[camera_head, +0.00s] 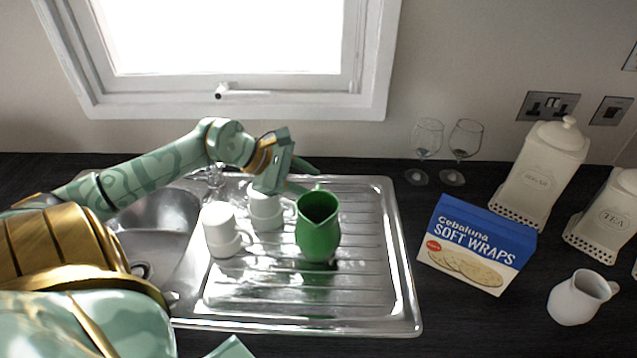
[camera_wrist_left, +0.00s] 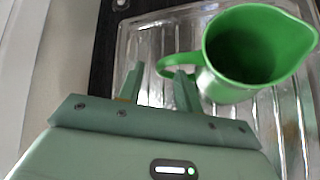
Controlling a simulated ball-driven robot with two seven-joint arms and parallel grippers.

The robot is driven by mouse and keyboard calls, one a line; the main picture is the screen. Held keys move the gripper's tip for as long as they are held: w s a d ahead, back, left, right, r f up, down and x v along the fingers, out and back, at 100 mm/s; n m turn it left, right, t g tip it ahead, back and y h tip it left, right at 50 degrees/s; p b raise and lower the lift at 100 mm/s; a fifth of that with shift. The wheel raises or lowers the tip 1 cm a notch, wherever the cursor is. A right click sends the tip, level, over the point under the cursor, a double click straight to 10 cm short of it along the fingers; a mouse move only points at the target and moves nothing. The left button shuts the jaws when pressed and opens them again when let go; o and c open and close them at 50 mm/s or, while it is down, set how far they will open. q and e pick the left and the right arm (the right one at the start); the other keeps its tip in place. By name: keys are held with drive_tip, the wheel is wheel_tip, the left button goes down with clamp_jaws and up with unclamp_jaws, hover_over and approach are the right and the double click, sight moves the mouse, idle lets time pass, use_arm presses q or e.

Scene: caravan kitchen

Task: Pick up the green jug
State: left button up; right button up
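The green jug (camera_head: 318,228) stands upright on the steel draining board (camera_head: 372,290), its open mouth facing up. In the left wrist view the jug (camera_wrist_left: 255,55) is at the upper right, with its handle (camera_wrist_left: 166,68) pointing left towards my fingers. My left gripper (camera_head: 302,177) is behind the jug in the head view, at the handle side. In the wrist view the left gripper (camera_wrist_left: 160,82) is open, with a gap between its fingers. The handle's outer end shows at that gap, near the right finger; contact cannot be told. My right gripper is not in view.
White mugs (camera_head: 221,228) (camera_head: 265,210) stand close left of the jug, near my left wrist. The sink bowl (camera_head: 160,225) is further left. Wine glasses (camera_head: 462,150), a wraps box (camera_head: 477,245), a white jug (camera_head: 580,298) and canisters (camera_head: 541,175) stand on the right. The board's right side is clear.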

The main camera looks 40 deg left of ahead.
sight(318, 185)
use_arm(q)
drive_tip(key=x, duration=0.3)
drive_tip(key=shift+w+d+f+b, duration=0.15)
drive_tip(key=shift+w+b, duration=0.1)
drive_tip(key=shift+b, duration=0.1)
drive_tip(key=shift+s, duration=0.1)
drive_tip(key=shift+c, duration=0.3)
clamp_jaws()
